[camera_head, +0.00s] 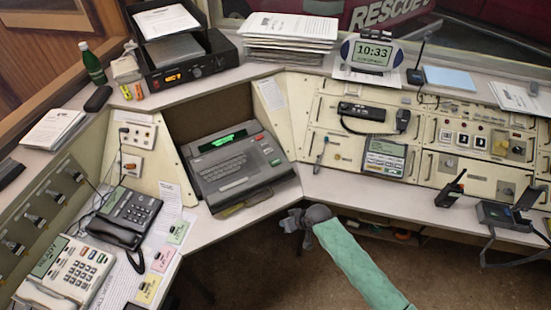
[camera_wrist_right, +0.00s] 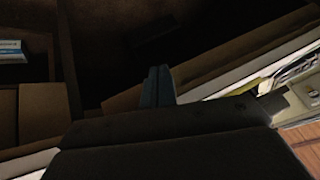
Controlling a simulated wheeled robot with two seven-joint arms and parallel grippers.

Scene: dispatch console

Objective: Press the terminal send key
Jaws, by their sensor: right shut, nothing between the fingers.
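The terminal (camera_head: 232,192) is a dark grey keyboard unit with a lit green display (camera_head: 223,140), set in the middle corner of the console in the head view. Coloured keys show on its right side, among them a green one (camera_head: 275,162); their labels are too small to read, so I cannot tell which is the send key. My right gripper (camera_head: 290,222) is shut and empty, just off the desk's front edge, below and right of the terminal and apart from it. Its fingers (camera_wrist_right: 158,86) show dark in the right wrist view. My left gripper is out of view.
A black desk phone (camera_head: 128,212) and a beige phone (camera_head: 76,270) stand on the left desk. A handheld radio (camera_head: 450,190) stands on the right desk. A green bottle (camera_head: 92,64) and a paper stack (camera_head: 290,35) are behind. The desk edge (camera_head: 235,228) lies beside my right gripper.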

